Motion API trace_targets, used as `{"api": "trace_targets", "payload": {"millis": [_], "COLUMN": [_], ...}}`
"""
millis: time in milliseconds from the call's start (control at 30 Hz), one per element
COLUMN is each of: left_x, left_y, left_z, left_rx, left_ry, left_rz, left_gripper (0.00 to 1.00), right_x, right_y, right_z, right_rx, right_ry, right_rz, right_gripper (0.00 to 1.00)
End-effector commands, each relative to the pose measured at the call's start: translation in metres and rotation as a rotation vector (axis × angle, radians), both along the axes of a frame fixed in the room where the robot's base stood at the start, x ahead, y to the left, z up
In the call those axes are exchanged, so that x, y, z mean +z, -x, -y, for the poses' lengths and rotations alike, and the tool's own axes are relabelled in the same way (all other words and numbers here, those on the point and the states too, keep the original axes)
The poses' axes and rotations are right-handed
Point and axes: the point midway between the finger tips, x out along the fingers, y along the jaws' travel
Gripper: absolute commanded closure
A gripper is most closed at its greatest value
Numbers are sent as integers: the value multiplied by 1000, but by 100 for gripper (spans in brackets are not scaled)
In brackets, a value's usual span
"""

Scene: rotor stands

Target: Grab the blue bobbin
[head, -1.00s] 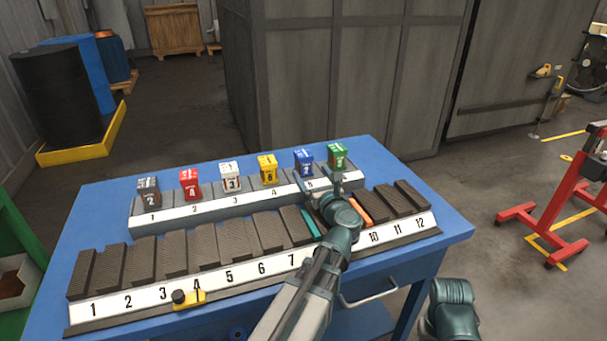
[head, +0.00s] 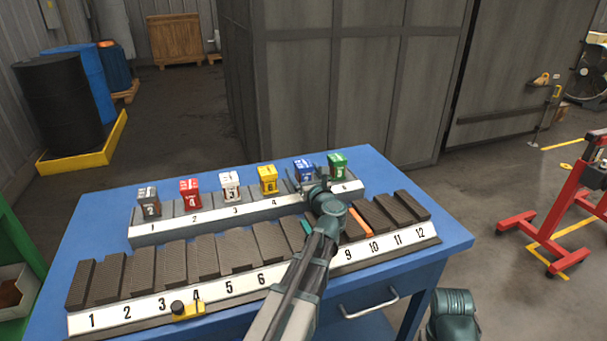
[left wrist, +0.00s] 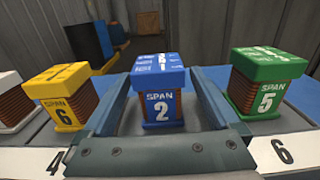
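The blue bobbin (head: 304,170), marked SPAN 2, stands upright at place 5 of the back rack, between the yellow bobbin (head: 267,179) and the green bobbin (head: 338,165). In the left wrist view the blue bobbin (left wrist: 160,92) is centred between the two fingers. My left gripper (head: 306,187) is open just in front of it, with a finger on each side and gaps showing. The gripper's palm hides the bobbin's lower part in the head view. My right gripper is not in view; only a part of my right arm shows at the bottom right.
White (head: 230,186), red (head: 190,193) and grey (head: 148,201) bobbins stand further left on the back rack (head: 215,215). A front rack (head: 245,290) with dark sloped slots, numbered up to 12, lies nearer. Both racks are on a blue table (head: 90,195).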

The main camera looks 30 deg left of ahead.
Motion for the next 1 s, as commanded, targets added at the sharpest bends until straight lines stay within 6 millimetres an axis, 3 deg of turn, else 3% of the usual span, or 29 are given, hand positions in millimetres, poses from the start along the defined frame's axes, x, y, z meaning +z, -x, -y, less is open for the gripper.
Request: {"api": "trace_targets", "payload": {"millis": [67, 533, 1000], "left_x": [0, 0, 7], "left_y": [0, 0, 0], "left_z": [0, 0, -2], "left_rx": [0, 0, 0], "left_ry": [0, 0, -1], "left_rz": [0, 0, -1], "left_gripper": [18, 100, 100], "right_x": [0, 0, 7], "right_y": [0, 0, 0], "right_z": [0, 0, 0], "right_rx": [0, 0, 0], "right_ry": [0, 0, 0], "right_rz": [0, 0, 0], "right_gripper": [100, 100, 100]}}
